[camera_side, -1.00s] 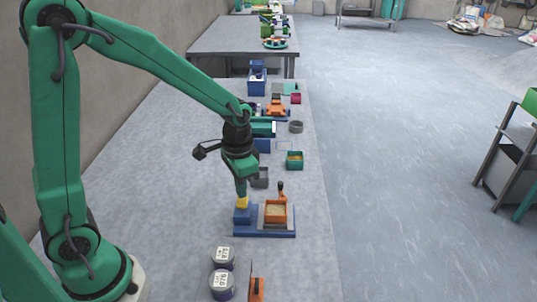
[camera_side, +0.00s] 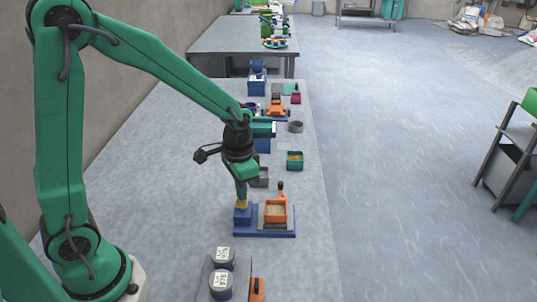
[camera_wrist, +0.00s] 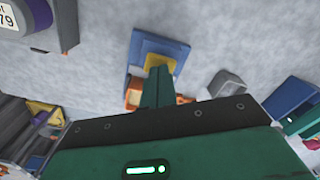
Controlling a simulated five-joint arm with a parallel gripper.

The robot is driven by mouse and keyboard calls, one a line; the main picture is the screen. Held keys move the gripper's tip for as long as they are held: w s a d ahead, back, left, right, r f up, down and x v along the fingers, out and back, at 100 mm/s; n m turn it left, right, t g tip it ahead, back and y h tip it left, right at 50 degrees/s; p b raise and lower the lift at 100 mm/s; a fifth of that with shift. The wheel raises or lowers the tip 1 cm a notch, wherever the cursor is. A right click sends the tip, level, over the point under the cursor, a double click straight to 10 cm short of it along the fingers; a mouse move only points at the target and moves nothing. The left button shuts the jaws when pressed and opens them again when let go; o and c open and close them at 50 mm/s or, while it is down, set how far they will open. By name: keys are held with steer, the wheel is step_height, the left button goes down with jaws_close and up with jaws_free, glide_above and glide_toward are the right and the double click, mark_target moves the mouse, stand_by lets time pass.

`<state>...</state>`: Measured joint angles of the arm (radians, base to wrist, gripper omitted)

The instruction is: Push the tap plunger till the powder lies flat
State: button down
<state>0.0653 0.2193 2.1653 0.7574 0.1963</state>
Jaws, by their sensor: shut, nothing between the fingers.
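The yellow tap plunger (camera_side: 242,204) stands on a blue block (camera_side: 242,217) at the left of a blue base (camera_side: 265,235). Its top also shows in the wrist view (camera_wrist: 158,64). My gripper (camera_side: 241,198) is shut and empty, pointing down right at the plunger's top, and seems to touch it. An orange box (camera_side: 276,221) sits on the base to the right. Pale powder (camera_side: 275,211) lies in it; whether its surface is flat is too small to tell. In the wrist view my fingers (camera_wrist: 160,74) hide part of the orange box (camera_wrist: 133,95).
Two lidded tins (camera_side: 221,283) stand in front, with an orange-handled tool (camera_side: 258,289) beside them. A grey box (camera_side: 260,178) and a green box (camera_side: 294,160) stand behind the base. The table's left part is clear; its right edge is close to the base.

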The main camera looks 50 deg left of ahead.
steer(key=shift+f, duration=1)
steer(key=shift+r, duration=1.5)
steer(key=shift+r, duration=0.1)
step_height(320, 180, up, 6)
steer(key=shift+f, duration=0.1)
stand_by(0.4)
